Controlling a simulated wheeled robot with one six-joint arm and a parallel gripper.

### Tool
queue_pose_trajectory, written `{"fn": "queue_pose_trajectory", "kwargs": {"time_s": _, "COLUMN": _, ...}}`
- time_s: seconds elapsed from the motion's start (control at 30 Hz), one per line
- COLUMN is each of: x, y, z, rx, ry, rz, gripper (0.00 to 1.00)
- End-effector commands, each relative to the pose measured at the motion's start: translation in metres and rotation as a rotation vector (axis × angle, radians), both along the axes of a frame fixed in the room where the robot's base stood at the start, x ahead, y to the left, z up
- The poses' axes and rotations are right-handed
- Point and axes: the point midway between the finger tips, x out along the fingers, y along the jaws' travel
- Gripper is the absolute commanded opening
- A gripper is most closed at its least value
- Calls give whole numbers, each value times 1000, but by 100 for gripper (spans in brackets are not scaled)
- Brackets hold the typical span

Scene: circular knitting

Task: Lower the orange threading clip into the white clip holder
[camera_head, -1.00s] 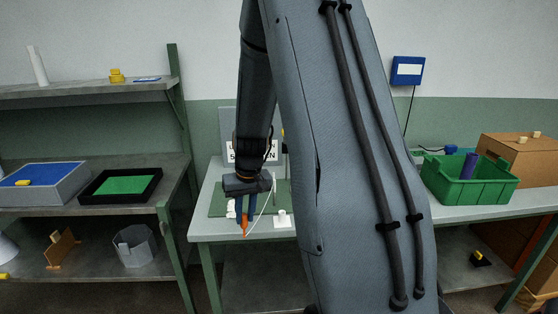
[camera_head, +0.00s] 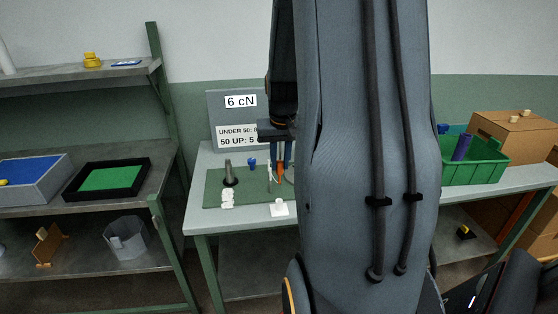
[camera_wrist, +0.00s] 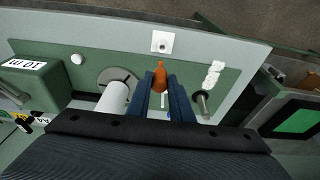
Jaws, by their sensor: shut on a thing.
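The orange threading clip (camera_head: 281,172) is between the fingers of my gripper (camera_head: 281,160), pointing down above the bench. In the wrist view the clip (camera_wrist: 159,76) shows at the tips of the blue fingers of my gripper (camera_wrist: 163,88). The clip's exact height over the bench is hard to tell.
The green mat (camera_head: 211,196) bears a dark post (camera_head: 229,175), a white lumpy piece (camera_head: 227,199) and a small blue item (camera_head: 252,163). A grey sign board (camera_head: 222,108) reading 6 cN stands behind. A green crate (camera_head: 485,165) is at right.

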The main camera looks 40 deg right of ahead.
Motion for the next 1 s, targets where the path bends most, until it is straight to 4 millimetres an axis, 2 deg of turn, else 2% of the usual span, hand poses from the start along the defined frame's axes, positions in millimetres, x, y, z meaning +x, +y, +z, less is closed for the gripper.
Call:
{"fn": "queue_pose_trajectory", "kwargs": {"time_s": 0.17, "x": 0, "y": 2, "z": -6, "rx": 0, "ry": 0, "rz": 2, "gripper": 0}}
{"fn": "queue_pose_trajectory", "kwargs": {"time_s": 0.7, "x": 1, "y": 3, "z": -51, "rx": 1, "ry": 1, "rz": 4, "gripper": 0}}
{"fn": "queue_pose_trajectory", "kwargs": {"time_s": 1.0, "x": 0, "y": 3, "z": -58, "rx": 0, "ry": 0, "rz": 5, "gripper": 0}}
